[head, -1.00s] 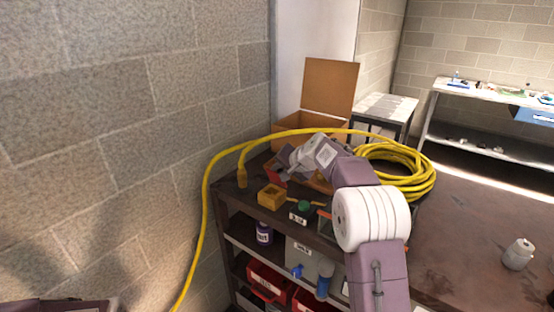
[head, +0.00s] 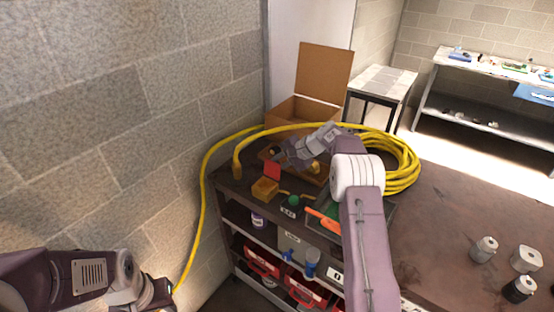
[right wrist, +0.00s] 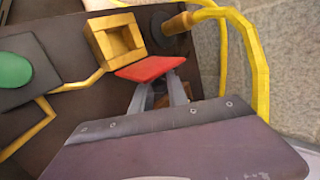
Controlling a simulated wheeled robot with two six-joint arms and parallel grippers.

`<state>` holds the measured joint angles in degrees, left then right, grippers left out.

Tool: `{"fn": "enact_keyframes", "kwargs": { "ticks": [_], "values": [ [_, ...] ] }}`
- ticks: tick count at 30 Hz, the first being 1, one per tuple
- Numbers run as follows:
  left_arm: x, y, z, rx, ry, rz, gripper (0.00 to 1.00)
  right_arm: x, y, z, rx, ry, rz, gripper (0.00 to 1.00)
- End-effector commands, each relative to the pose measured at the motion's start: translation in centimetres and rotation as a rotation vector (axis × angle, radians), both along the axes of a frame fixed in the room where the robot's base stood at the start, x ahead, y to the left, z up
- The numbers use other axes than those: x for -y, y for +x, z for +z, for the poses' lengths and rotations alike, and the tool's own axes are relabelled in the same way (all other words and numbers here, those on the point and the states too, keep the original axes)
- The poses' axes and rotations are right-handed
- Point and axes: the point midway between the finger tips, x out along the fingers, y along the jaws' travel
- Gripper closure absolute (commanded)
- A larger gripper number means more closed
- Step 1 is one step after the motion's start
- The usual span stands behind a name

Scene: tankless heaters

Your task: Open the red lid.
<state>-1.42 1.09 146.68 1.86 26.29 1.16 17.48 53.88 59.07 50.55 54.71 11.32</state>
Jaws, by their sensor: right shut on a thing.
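The red lid (head: 272,170) is a small flat plate standing tilted up on the workbench, just behind a small yellow box (head: 264,189). In the right wrist view the red lid (right wrist: 150,68) lies across the tips of my right gripper (right wrist: 160,88), next to the open yellow box (right wrist: 117,40). My right gripper (head: 281,160) is shut on the red lid; its grip is partly hidden in the head view. My left gripper (head: 163,292) is at the lower left, far from the lid, and its fingers are not clear.
A green button (head: 294,200) sits on a dark block in front of the lid. A yellow hose (head: 205,190) loops over the bench into a coil (head: 400,165). An open cardboard box (head: 300,110) stands behind. The block wall is close on the left.

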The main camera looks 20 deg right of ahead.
Motion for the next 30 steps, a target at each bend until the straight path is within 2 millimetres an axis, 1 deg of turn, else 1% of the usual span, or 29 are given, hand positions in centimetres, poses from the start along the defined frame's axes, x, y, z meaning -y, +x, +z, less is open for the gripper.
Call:
{"fn": "enact_keyframes", "kwargs": {
  "ticks": [1, 11, 12, 13, 14, 24, 26, 30],
  "values": [
    [0.0, 0.0, 0.1, 0.0, 0.0, 0.0, 0.64, 0.1, 0.1, 0.3, 0.002, 0.003, -0.003, 1.0],
    [0.0, 0.0, 0.1, 0.0, 0.0, 0.0, 0.64, 0.1, 0.1, 0.2, 0.003, 0.004, -0.003, 1.0],
    [0.0, 0.0, 0.1, 0.0, 0.0, 0.0, 0.64, 0.1, 0.1, 0.3, 0.004, 0.003, -0.003, 0.75],
    [0.0, 0.0, 0.1, 0.0, 0.0, 0.0, 0.64, 0.1, 0.1, 0.3, 0.004, 0.003, -0.003, 0.67],
    [0.0, 0.0, 0.1, 0.0, 0.0, 0.0, 0.64, 0.1, 0.1, 0.2, 0.003, 0.003, -0.003, 0.61],
    [0.0, 0.0, 0.0, 0.0, 0.0, 0.0, 0.64, 0.2, -0.1, 0.3, 0.002, 0.002, -0.002, 0.61],
    [0.0, 0.0, -0.2, 0.0, 0.0, 0.0, 0.64, 0.7, -0.4, 0.9, 0.004, 0.001, -0.005, 0.61],
    [0.0, 0.0, -0.7, 0.0, 0.0, 0.0, 0.64, 2.3, -2.0, 3.0, 0.004, 0.002, -0.006, 0.61]
  ]
}}
